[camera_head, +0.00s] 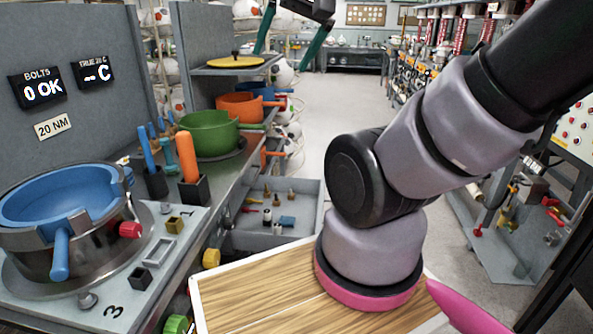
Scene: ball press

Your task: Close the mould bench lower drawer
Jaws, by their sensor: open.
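The mould bench (185,240) runs along the left with a grey top. A grey drawer (312,200) stands pulled out from its side, beyond the bench's near part. Small pieces and tools lie inside it. Its near side is partly hidden by the bench edge and my arm, and I cannot tell from this view whether another drawer sits above or below it. My gripper (284,58) shows at the top of the picture with two teal fingers spread apart. It is open and empty, well above the drawer and apart from it.
A blue mould (60,205), a green pot (208,133) and an orange pot (240,107) stand on the bench. Tool holders with upright handles (188,158) stand near its edge. The floor aisle (322,105) is clear. A tool rack (500,210) stands at the right.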

